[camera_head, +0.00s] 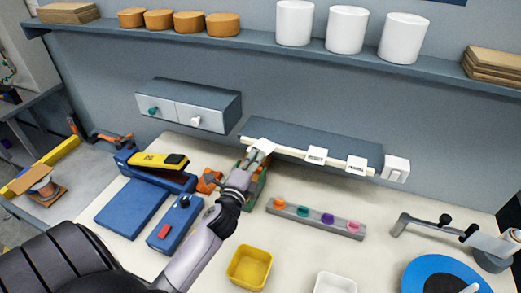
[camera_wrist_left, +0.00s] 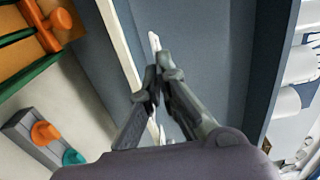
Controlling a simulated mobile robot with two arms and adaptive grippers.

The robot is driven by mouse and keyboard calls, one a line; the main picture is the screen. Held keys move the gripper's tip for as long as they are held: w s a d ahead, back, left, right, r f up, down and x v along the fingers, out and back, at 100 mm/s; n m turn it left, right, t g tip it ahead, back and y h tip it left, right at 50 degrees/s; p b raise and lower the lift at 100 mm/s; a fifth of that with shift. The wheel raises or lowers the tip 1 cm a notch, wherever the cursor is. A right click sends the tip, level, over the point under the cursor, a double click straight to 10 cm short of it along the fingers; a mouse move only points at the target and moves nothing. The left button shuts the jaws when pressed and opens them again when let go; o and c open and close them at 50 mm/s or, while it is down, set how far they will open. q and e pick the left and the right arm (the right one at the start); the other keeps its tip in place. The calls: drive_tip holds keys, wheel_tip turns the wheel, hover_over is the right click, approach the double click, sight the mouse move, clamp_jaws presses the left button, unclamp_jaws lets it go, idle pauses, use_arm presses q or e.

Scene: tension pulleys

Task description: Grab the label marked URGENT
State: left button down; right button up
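Three white labels sit along the pale front rail of a grey shelf box on the wall. The left one (camera_head: 263,146) is at my left gripper's tips; its writing cannot be read. The middle label (camera_head: 316,155) and the right label (camera_head: 356,164) carry dark print too small to read surely. My left gripper (camera_head: 258,157) reaches up to the rail's left end. In the left wrist view its fingertips (camera_wrist_left: 161,74) are closed together on a thin white label (camera_wrist_left: 154,42), seen edge-on beside the rail (camera_wrist_left: 122,45). My right gripper is not in view.
A drawer unit (camera_head: 190,105) is left of the rail, and a white switch box (camera_head: 395,168) is at its right end. Below are a grey bar with coloured knobs (camera_head: 315,219), a yellow bin (camera_head: 249,267) and an orange-and-green fixture (camera_head: 210,181).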

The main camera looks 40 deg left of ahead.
use_arm(q)
drive_tip(key=s, duration=0.1)
drive_tip(key=s+r, duration=0.1)
drive_tip(key=s+d+p, duration=0.1)
drive_tip(key=s, duration=0.1)
drive_tip(key=shift+r, duration=0.3)
